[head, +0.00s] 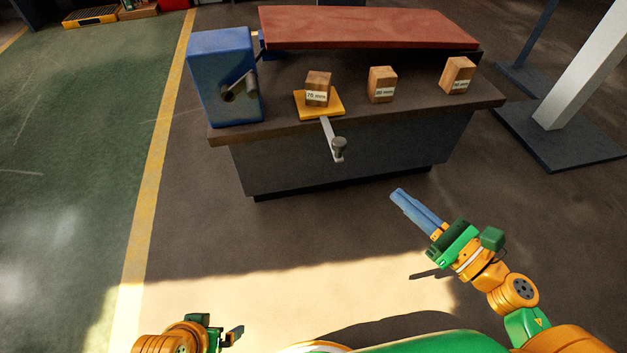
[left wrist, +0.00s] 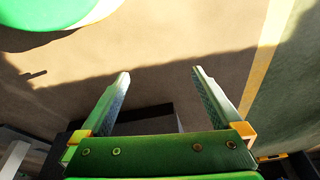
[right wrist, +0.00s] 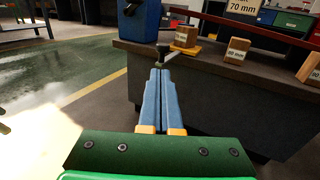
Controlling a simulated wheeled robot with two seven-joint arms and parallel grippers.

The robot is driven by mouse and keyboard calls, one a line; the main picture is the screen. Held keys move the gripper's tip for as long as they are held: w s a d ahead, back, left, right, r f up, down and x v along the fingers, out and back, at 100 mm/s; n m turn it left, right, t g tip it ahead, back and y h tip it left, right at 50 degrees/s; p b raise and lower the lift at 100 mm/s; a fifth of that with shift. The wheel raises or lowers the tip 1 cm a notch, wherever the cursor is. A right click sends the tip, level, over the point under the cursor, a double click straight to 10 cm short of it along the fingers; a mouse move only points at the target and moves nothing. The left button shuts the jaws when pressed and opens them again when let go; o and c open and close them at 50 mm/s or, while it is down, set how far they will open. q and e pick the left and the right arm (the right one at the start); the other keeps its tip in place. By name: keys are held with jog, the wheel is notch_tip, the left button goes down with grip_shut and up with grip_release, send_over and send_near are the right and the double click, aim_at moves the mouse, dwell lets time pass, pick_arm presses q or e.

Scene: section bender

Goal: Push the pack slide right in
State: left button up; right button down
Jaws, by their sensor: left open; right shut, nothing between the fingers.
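The pack slide (head: 333,111) is a yellow plate on the bench top near its front edge, with a wooden block (head: 318,90) on it. Its grey bar (head: 329,131) sticks out past the front edge and ends in a dark round knob (head: 339,147). In the right wrist view the knob (right wrist: 163,51) appears just beyond the fingertips; contact cannot be told there, but the head view shows a gap. My right gripper (head: 397,195) is shut and empty, right of and nearer than the knob. My left gripper (left wrist: 160,72) is open and empty, low over the floor, away from the bench.
The dark bench (head: 350,148) carries a blue box with a crank (head: 222,75) at left and two more labelled wooden blocks (head: 382,85) (head: 457,75) at right. A red-brown slab (head: 365,28) lies behind. A white post (head: 585,75) stands at right. The floor before the bench is clear.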

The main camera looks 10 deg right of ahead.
aim_at(344, 147)
jog(key=x, duration=1.3)
jog(key=shift+w+d+r+p, duration=0.15)
jog(key=shift+w+p, duration=0.1)
jog(key=shift+p, duration=0.1)
jog(key=shift+w, duration=0.35)
pick_arm(q)
jog(key=shift+w+d+f, duration=0.1)
jog(key=shift+w+f, duration=0.15)
jog(key=shift+f, duration=0.45)
